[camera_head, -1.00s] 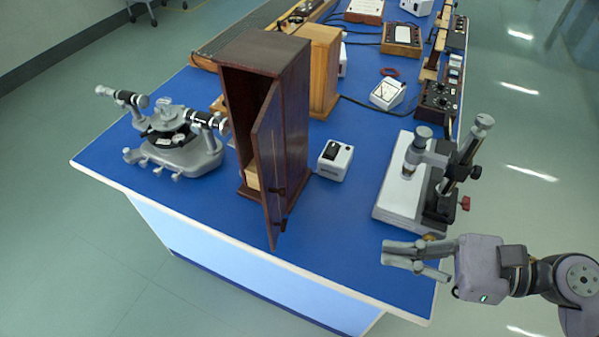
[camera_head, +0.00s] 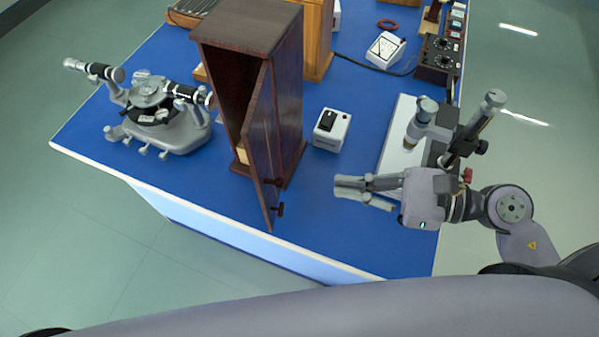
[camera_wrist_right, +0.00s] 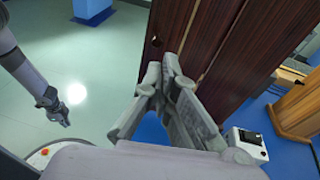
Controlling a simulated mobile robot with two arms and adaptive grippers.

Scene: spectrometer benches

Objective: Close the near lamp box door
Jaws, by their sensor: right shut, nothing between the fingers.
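The near lamp box (camera_head: 240,28) is a tall dark wooden case on the near part of the blue bench. Its door (camera_head: 262,150) stands ajar, swung out toward the front edge, with dark knobs (camera_head: 277,209) on its outer face. The door also shows in the right wrist view (camera_wrist_right: 172,35), ahead of the fingers. My right gripper (camera_head: 340,187) is shut and empty, to the right of the door and apart from it in the head view. It shows in the right wrist view too (camera_wrist_right: 175,70). My left gripper is not in the head view.
A spectrometer (camera_head: 160,112) stands left of the box. A small white switch box (camera_head: 331,129) sits right of it. A microscope-like stand (camera_head: 440,130) is near my right arm. Bare blue bench top (camera_head: 320,235) lies along the front edge.

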